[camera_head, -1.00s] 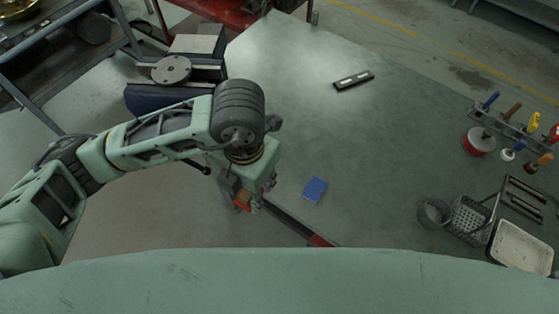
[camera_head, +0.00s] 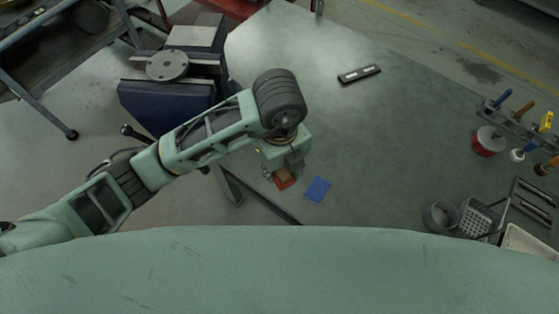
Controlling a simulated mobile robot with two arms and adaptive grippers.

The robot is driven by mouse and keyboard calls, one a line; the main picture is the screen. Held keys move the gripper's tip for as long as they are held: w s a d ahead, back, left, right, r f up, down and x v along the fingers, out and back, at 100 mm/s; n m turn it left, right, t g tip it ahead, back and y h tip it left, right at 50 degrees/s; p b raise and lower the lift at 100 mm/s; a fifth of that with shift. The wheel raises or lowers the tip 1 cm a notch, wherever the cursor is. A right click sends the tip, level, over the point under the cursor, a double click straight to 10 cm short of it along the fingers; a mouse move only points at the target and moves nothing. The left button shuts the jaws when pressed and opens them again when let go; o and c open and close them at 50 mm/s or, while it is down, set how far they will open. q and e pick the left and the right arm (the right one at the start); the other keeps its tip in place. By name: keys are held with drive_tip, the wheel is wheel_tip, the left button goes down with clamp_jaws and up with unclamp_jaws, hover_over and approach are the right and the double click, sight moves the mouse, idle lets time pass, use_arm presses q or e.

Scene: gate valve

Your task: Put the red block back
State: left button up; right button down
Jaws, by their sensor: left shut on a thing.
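The red block (camera_head: 284,178) is in my left gripper (camera_head: 280,178), which is shut on it. The gripper points down near the front left edge of the green table (camera_head: 380,140). The block looks to be over the table surface; I cannot tell whether it touches it. A flat blue block (camera_head: 317,190) lies on the table just right of the red block, with a small gap between them. My right gripper is not in view.
A vise (camera_head: 175,75) with a round flange stands at the table's left. A black level (camera_head: 359,75) lies farther back. A tool rack (camera_head: 510,122), a red tin (camera_head: 489,141) and baskets (camera_head: 475,218) stand at the right. The table's middle is clear.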

use_arm(q)
drive_tip(key=w+f, duration=0.2)
drive_tip(key=w, duration=0.1)
drive_tip(key=w+f+p, duration=0.1)
drive_tip(key=w, duration=0.1)
drive_tip(key=shift+w, duration=0.15)
wheel_tip(320, 180, down, 4)
drive_tip(key=shift+r+p, duration=0.1)
drive_tip(key=shift+p, duration=0.55)
drive_tip(key=shift+f, duration=0.2)
drive_tip(key=shift+f, duration=0.25)
drive_tip(key=o, duration=1.1)
drive_tip(key=shift+r, duration=0.1)
